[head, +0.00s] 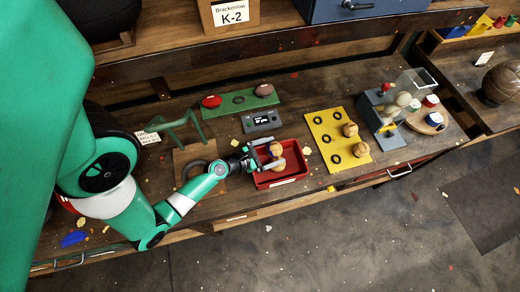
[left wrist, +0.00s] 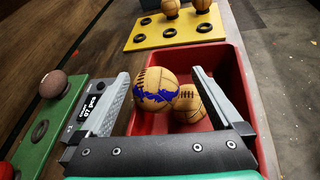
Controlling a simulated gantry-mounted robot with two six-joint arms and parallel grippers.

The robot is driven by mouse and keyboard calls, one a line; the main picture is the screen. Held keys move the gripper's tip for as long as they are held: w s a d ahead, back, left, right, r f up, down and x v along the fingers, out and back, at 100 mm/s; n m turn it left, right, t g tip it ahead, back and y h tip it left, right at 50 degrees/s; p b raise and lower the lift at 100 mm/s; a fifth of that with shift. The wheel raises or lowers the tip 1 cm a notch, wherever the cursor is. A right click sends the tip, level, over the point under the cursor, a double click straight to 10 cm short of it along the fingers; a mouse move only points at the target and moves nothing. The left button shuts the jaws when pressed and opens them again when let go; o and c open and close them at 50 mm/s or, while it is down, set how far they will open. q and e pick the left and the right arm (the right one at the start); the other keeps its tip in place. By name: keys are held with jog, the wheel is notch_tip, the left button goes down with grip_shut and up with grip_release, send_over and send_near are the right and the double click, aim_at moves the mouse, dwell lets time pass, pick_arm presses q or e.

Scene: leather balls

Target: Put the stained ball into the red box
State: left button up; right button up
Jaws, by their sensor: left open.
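The stained ball (left wrist: 156,88), tan with a blue stain and dark stitching, shows in the left wrist view between my left gripper's fingers, over the red box (left wrist: 238,100). It overlaps a second tan ball (left wrist: 190,104) inside the box. I cannot tell whether it touches that ball or the box floor. In the head view the red box (head: 263,183) stands near the bench's front edge, with the stained ball (head: 276,149) at its back. My left gripper (head: 272,153) is open above the box, its fingers apart on either side of the ball. My right gripper is out of view.
A yellow board (head: 322,128) with black rings and two tan balls is right of the box. A green board (head: 222,108) with two darker balls and a small dark scale (head: 262,122) are behind. A grey machine (head: 388,140) stands further right.

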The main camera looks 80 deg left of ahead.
pick_arm(q)
jog(key=v, duration=0.7)
jog(key=shift+s+b, duration=0.3)
jog(key=shift+d+r, duration=0.1)
jog(key=shift+r, duration=0.05)
